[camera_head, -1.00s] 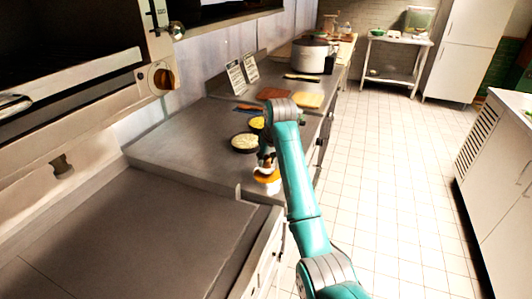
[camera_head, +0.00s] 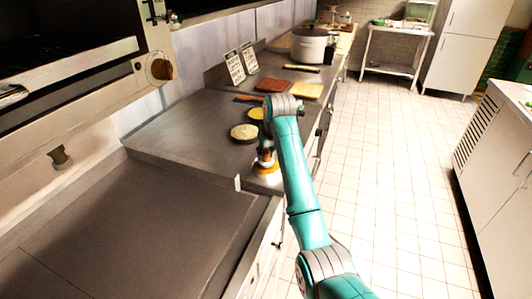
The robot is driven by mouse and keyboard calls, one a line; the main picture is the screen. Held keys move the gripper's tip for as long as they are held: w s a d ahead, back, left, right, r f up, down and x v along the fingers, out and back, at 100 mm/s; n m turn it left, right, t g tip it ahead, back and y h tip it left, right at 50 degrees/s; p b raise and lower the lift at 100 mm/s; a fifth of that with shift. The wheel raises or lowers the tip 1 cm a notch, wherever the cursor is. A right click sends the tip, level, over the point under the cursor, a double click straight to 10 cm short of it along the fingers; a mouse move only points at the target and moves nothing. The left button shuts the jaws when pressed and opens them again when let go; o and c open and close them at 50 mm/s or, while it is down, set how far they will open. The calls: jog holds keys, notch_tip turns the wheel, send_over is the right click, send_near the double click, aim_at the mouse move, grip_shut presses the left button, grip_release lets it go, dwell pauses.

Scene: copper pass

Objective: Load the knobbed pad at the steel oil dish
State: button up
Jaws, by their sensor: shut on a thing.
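My gripper (camera_head: 266,157) points down at the front edge of the steel counter, partly hidden by my teal arm. It is shut on the knobbed pad (camera_head: 266,169), a small orange and white piece directly below the fingers. I cannot tell whether the pad touches the counter. A round, dark-rimmed dish with pale yellow contents (camera_head: 244,132) stands just behind and left of the gripper, apart from the pad. A second, brighter yellow round dish (camera_head: 256,113) lies farther back, partly hidden by my arm. I cannot tell for sure which is the steel oil dish.
A flat dark griddle surface (camera_head: 130,225) fills the near left. Farther along the counter are a reddish-brown board (camera_head: 272,86), a pale yellow board (camera_head: 307,90), two upright cards (camera_head: 242,63) and a large pot (camera_head: 309,46). The tiled floor at right is clear.

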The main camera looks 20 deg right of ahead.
aim_at(266, 151)
jog(key=shift+f, duration=0.55)
dwell(1.3)
jog(key=shift+r, duration=3.55)
